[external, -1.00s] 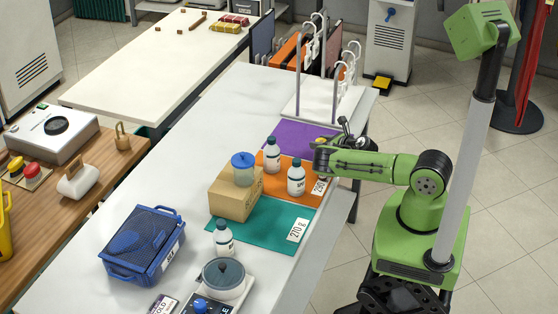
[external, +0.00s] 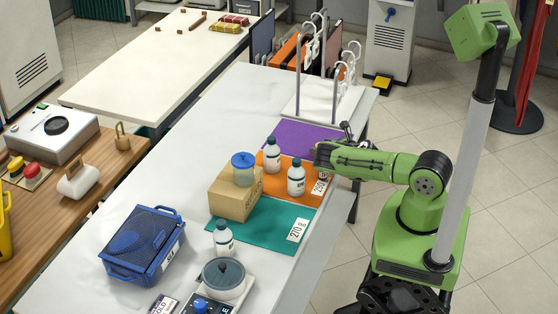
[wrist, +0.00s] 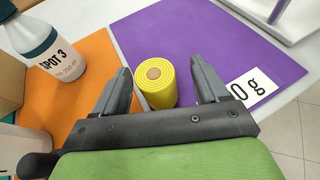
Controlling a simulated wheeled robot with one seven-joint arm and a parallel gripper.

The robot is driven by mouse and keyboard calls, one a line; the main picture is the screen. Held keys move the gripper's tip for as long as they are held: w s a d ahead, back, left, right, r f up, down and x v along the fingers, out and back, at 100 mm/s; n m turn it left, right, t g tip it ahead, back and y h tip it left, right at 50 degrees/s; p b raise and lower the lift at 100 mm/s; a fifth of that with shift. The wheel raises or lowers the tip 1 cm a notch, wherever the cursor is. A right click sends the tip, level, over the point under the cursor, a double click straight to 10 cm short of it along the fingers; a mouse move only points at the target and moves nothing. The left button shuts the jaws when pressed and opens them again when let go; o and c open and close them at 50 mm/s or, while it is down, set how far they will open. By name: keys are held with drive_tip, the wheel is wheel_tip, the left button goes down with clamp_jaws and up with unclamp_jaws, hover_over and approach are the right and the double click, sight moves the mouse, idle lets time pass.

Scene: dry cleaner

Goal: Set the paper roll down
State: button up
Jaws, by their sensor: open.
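A yellow roll with a tan core (wrist: 154,82), which I take for the paper roll, stands upright in the wrist view. It is on or just over the purple mat (wrist: 215,45), by the edge of the orange mat (wrist: 85,65). My gripper (wrist: 160,88) is open, with one finger on each side of the roll and gaps showing between them. In the external view my gripper (external: 326,150) is over the right edge of the table by the mats, and my arm hides the roll there.
A cardboard box (external: 236,196) and a white rack (external: 318,100) are farther off. The purple mat's far part is clear.

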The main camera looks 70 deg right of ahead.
drive_tip(key=shift+s+r, duration=0.35)
drive_tip(key=shift+s, duration=0.2)
drive_tip(key=shift+s+a+r+p, duration=0.2)
drive_tip(key=shift+p, duration=0.15)
drive_tip(key=a+v, duration=0.1)
drive_tip(key=v, duration=0.8)
wheel_tip(320, 180, up, 20)
drive_tip(key=w+d+m+g+h, duration=0.1)
drive_tip(key=m+g+h, duration=0.15)
drive_tip(key=m, duration=0.75)
drive_tip(key=w+d+m+g+h, duration=0.15)
drive_tip(key=m+h, duration=0.25)
drive_tip(key=m, duration=0.6)
drive_tip(key=s+a+r+m+y, duration=0.2)
drive_tip(key=a+m+y, duration=0.1)
drive_tip(key=a, duration=0.4)
drive_tip(key=s+a+r+m+g+y, duration=0.1)
drive_tip(key=s+a+r+m+y, duration=0.1)
drive_tip(key=a+m, duration=0.35)
drive_tip(key=s+a+r+m+y, duration=0.2)
drive_tip(key=a+r+y, duration=0.1)
drive_tip(key=a, duration=0.6)
drive_tip(key=s+a+g+y, duration=0.1)
drive_tip(key=s+a+y, duration=0.2)
drive_tip(key=s+a, duration=0.6)
drive_tip(key=shift+s+a+r+m+g+y, duration=0.35)
drive_tip(key=shift+s+r+m+g, duration=0.1)
drive_tip(key=shift+s, duration=0.65)
